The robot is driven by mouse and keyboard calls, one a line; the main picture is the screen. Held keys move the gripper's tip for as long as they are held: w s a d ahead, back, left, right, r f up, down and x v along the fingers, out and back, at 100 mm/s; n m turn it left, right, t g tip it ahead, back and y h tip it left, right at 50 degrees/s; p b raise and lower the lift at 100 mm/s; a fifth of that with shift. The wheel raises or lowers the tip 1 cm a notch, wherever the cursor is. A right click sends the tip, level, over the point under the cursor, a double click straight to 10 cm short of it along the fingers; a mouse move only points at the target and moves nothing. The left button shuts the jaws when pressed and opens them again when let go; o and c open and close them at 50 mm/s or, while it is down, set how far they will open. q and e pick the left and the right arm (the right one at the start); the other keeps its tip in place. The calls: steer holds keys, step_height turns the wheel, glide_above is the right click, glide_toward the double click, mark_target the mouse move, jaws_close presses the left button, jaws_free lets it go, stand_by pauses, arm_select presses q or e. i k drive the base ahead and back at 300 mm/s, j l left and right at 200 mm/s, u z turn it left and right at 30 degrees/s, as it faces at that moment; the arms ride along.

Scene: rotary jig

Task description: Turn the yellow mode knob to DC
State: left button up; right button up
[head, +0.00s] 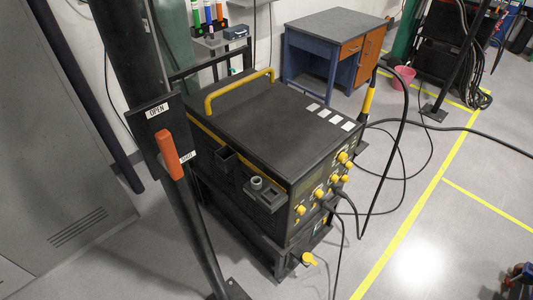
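A black welding-type machine (255,115) with a yellow top handle stands in the middle of the head view. Its front panel faces right and towards me, seen at a steep angle. Several yellow knobs sit on the panel, among them an upper right knob (343,157), a middle knob (319,193) and a lower left knob (299,210). The panel lettering is too small to read, so I cannot tell which knob is the mode knob or where it points. Neither of my grippers can be made out in this view.
A dark post with an orange lever (170,155) and an OPEN label stands left of the machine. A torch (367,100) and loose black cables hang at its right. A blue workbench (330,50) and pink bucket (403,77) stand behind. The floor at right is mostly clear.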

mark_target(301, 211)
steer(key=u, duration=0.6)
steer(key=l+u, duration=0.35)
steer(key=l, duration=0.2)
steer(key=l+u, duration=0.35)
steer(key=l, duration=0.15)
steer(key=k+l+u, duration=0.1)
steer(key=l+u, duration=0.25)
steer(key=l, duration=0.2)
steer(key=k+l+u, duration=0.15)
steer(key=l+u, duration=0.2)
steer(key=l, duration=0.15)
